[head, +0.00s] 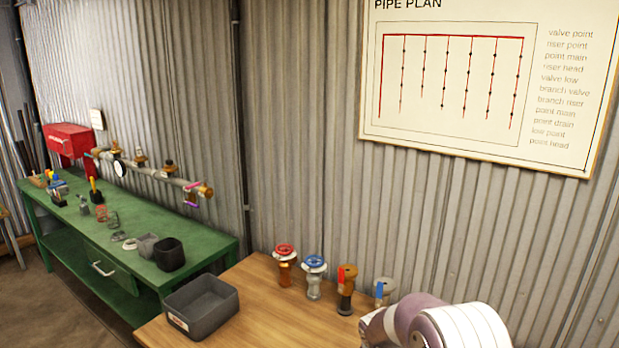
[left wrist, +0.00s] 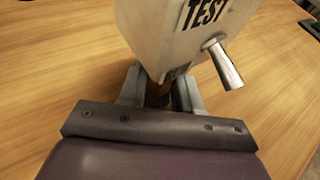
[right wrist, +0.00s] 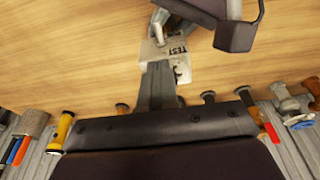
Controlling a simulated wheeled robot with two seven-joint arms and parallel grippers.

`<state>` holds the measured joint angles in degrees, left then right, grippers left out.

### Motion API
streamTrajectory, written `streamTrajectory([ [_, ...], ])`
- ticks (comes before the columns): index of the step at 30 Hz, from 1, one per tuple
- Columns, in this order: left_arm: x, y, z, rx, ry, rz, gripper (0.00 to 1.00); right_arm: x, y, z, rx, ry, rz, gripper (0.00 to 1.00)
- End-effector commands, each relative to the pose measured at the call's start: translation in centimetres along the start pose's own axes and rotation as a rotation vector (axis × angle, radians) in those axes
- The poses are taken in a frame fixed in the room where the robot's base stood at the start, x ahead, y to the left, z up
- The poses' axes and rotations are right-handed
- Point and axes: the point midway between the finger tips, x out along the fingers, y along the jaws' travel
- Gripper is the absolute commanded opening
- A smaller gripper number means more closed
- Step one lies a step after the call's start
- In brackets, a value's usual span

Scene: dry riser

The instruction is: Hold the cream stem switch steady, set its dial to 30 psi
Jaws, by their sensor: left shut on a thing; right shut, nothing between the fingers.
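The cream stem switch (left wrist: 175,35) shows in the left wrist view as a pale box with a TEST label and a short metal lever on its side. My left gripper (left wrist: 160,95) is shut on the part just under the box, above the wooden table. The right wrist view shows the switch (right wrist: 157,54) small, with its lever, beyond my right fingertips. My right gripper (right wrist: 157,75) is shut and empty, its tips close to the switch; I cannot tell if they touch. The dial's scale and setting cannot be read. Neither gripper shows in the head view.
On the wooden table (head: 255,310), several valves (head: 314,272) stand along the wall, with a grey bin (head: 205,308) to their left. A green bench (head: 75,235) carries a pipe (head: 160,174), a red box (head: 68,138) and small parts. A pipe plan (head: 480,80) hangs above.

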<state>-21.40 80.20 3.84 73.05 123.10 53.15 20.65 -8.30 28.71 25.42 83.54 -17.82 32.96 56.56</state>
Motion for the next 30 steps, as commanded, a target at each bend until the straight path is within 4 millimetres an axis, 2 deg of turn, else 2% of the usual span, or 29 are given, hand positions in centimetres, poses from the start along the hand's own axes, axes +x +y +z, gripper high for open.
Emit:
streamTrajectory([
  [1,0.0,-0.3,-0.8,-0.005,0.014,-0.003,0.00,0.1,0.0,-0.1,0.000,0.002,-0.001,0.00],
  [30,0.0,-0.3,-0.7,-0.005,0.013,-0.004,0.00,0.0,-1.3,-0.1,0.000,0.004,-0.004,0.00],
])
